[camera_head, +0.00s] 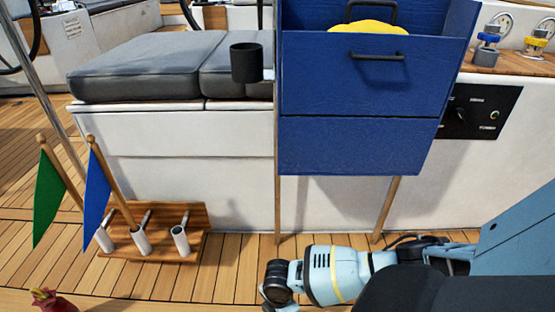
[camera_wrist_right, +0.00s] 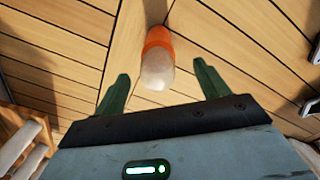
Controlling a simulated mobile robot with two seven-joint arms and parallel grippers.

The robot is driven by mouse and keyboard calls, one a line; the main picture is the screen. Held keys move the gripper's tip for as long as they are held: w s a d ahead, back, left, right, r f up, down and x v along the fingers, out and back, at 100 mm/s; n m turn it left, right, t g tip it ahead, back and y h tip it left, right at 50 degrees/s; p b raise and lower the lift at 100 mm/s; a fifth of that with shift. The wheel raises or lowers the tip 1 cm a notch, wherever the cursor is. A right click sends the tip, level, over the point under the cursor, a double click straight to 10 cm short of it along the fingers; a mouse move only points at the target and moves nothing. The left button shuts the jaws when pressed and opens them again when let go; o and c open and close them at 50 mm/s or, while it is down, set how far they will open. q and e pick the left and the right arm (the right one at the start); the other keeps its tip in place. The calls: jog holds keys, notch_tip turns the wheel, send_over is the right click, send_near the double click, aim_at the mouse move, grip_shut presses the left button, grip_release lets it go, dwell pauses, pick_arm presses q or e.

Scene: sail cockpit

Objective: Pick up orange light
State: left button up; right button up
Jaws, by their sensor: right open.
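The orange light (camera_wrist_right: 158,62), with an orange part and a whitish rounded end, shows in the right wrist view over the plank deck. Its whitish end points toward my right gripper (camera_wrist_right: 163,84). The gripper's two green fingers are spread wide, with the light beyond and between them, and nothing is held. In the head view my right arm reaches in low from the right, and its fingers are not visible there. The light does not show in the head view. My left gripper is in neither view.
A blue drawer unit (camera_head: 360,145) on thin legs stands above the arm. A wooden rack (camera_head: 190,212) with white tubes holds a green flag (camera_head: 48,195) and a blue flag (camera_head: 96,195). A small red object (camera_head: 52,301) lies at the lower left.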

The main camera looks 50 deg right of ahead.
jog(key=f+b, duration=0.3)
jog(key=f, duration=0.2)
jog(key=shift+w+f+b, duration=0.1)
jog(key=shift+w+b, duration=0.1)
jog(key=shift+b, duration=0.1)
jog(key=c, duration=1.3)
grip_shut()
jog(key=shift+r, duration=0.25)
